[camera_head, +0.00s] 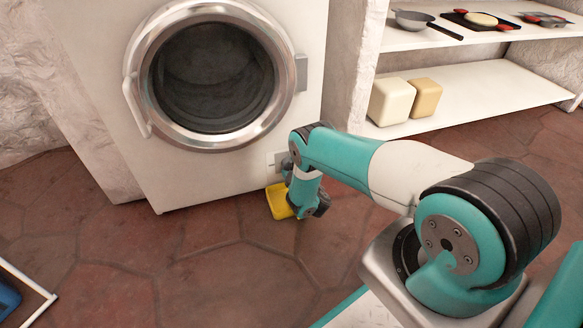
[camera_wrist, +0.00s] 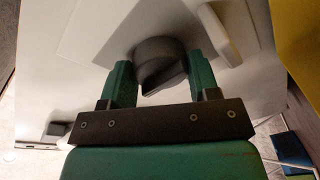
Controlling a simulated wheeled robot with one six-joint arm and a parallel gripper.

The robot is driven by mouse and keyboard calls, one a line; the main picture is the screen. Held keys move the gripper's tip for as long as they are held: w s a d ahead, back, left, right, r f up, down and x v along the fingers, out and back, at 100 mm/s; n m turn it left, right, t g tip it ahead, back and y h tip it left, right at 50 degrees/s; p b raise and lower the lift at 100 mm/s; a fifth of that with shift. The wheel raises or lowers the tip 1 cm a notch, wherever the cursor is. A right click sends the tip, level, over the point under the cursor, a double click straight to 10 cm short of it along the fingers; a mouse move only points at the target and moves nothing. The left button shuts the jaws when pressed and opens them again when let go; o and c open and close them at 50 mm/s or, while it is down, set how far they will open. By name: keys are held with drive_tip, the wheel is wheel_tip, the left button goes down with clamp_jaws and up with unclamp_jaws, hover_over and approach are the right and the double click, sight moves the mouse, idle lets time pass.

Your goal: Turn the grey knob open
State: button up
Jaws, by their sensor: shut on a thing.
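The grey knob (camera_wrist: 160,66) is dark and round with a raised grip bar. It sits on a pale panel (camera_wrist: 95,35) in the wrist view. My gripper (camera_wrist: 163,70) has its two green fingers on either side of the knob and is shut on it. The fingers hide the knob's sides. The grip bar looks slanted; I cannot tell from it how far the knob is turned. In the head view my gripper (camera_head: 288,168) is at the lower right of the white washing machine (camera_head: 185,180); the knob is hidden there behind my arm.
A pale raised handle (camera_wrist: 219,34) stands right beside the right finger. The machine's round door (camera_head: 212,75) looks shut. A shelf (camera_head: 470,88) with boxes and pans stands to the right. Floor in front is mostly clear.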

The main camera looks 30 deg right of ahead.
drive_tip(key=n+b, duration=0.2)
drive_tip(key=n, duration=0.1)
drive_tip(key=shift+f+n+g, duration=0.1)
drive_tip(key=shift+n+g, duration=0.2)
drive_tip(key=shift+n, duration=0.1)
drive_tip(key=n+b, duration=0.1)
drive_tip(key=n, duration=0.3)
drive_tip(key=shift+g, duration=0.3)
drive_tip(key=n+h+b, duration=0.1)
drive_tip(key=n, duration=0.3)
drive_tip(key=shift+a+g+b, duration=0.1)
drive_tip(key=shift+g+b, duration=0.2)
drive_tip(key=n+h+b, duration=0.1)
drive_tip(key=n, duration=0.3)
drive_tip(key=shift+r, duration=0.2)
drive_tip(key=shift+w+n, duration=0.1)
drive_tip(key=shift+n, duration=0.2)
drive_tip(key=o, duration=0.6)
drive_tip(key=shift+o, duration=0.2)
drive_tip(key=shift+a+r+p, duration=0.1)
drive_tip(key=shift+p, duration=0.2)
